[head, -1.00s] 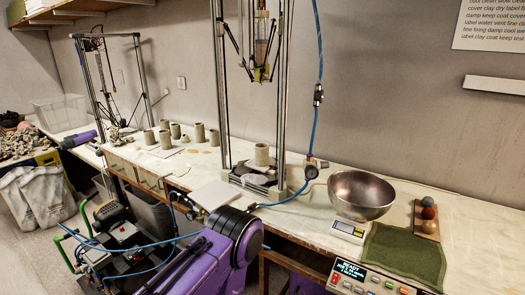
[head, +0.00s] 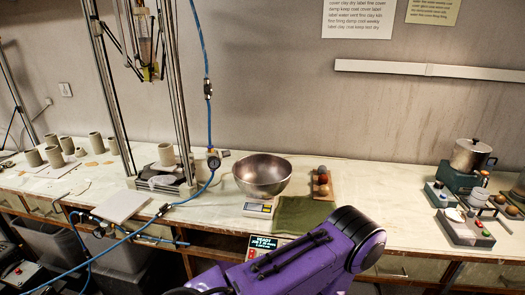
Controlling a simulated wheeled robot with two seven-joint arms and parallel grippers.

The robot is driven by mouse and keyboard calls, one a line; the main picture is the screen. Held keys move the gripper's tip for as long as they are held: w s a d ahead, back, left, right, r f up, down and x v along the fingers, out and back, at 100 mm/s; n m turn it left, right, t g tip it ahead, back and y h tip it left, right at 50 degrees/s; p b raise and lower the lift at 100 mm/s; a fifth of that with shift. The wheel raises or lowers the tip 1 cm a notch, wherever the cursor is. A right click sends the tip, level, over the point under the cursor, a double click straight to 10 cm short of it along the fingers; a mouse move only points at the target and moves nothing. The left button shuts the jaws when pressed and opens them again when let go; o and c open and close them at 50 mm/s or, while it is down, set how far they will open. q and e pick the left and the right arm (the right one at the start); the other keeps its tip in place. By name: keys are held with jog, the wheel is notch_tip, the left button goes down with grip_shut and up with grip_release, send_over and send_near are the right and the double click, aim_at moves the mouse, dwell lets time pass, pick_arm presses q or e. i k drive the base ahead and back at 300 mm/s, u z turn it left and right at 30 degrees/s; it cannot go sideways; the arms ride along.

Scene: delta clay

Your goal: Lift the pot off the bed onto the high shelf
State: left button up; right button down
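A small grey-beige clay pot (head: 166,154) stands upright on the dark bed (head: 160,184) of the delta printer, between its metal columns. The print head (head: 148,60) hangs well above it, apart from the pot. A purple arm link (head: 290,262) of mine with a black joint reaches in from the bottom, in front of the bench. No gripper shows, and nothing of mine touches the pot. A narrow pale ledge (head: 430,70) runs along the wall at the upper right; I cannot tell whether it is the high shelf.
A metal bowl (head: 262,176) on a scale, a green cloth (head: 303,214) and a board of coloured balls stand right of the printer. Blue hoses (head: 207,120) hang by its columns. Several pots (head: 53,156) stand at left. A lidded metal pot (head: 470,156) stands far right.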

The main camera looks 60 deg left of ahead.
aim_at(166, 150)
jog(key=z, duration=1.55)
jog(key=k, duration=2.65)
jog(key=u, duration=2.15)
